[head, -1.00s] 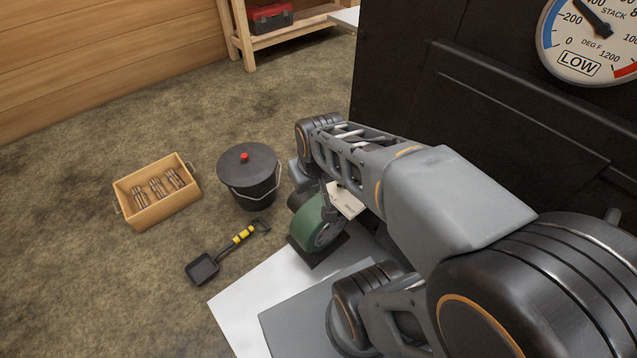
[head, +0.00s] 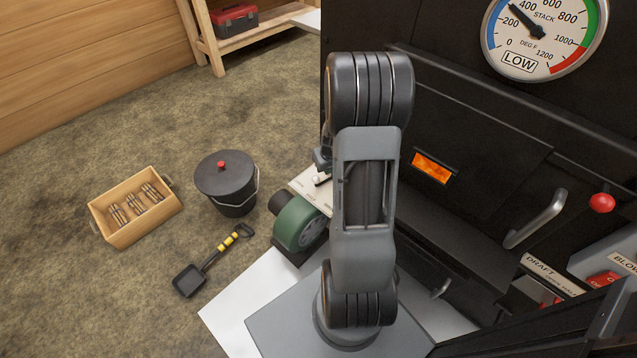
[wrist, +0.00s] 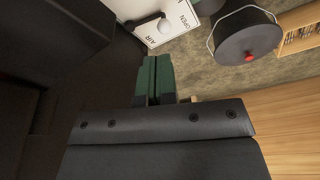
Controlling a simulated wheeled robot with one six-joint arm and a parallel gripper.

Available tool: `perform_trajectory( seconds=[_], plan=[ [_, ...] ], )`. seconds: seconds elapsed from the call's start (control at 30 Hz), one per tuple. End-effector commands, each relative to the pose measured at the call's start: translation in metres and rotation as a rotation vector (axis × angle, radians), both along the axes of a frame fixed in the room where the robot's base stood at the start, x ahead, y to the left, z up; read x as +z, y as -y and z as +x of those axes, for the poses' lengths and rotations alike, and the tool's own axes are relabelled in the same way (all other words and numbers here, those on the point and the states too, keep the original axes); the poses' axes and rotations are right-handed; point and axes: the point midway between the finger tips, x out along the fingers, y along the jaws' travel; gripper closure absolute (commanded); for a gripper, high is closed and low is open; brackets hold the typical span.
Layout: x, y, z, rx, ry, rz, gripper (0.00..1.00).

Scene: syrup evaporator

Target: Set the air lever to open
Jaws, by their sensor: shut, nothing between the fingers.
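The air lever's white plate (head: 308,190) sits behind the green blower in the head view, partly hidden by my arm. In the head view my arm mostly hides the gripper.
The green blower (head: 300,222) stands close to the plate. A lidded black bucket (head: 227,190), a wooden crate (head: 137,210) and a shovel (head: 205,265) are on the floor at left. The black evaporator front, with a door handle (head: 537,218) and red knob (head: 602,202), fills the right.

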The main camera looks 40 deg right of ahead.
Motion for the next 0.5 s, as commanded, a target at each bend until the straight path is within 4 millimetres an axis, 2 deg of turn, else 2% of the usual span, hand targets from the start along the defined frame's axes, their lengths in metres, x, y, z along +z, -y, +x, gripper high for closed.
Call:
perform_trajectory(
  seconds=[0.03,0.5],
  plan=[
    [-0.017,0.000,0.002,0.000,-0.003,0.003,1.00],
    [-0.116,0.006,0.027,0.001,-0.002,0.001,1.00]
  ],
)
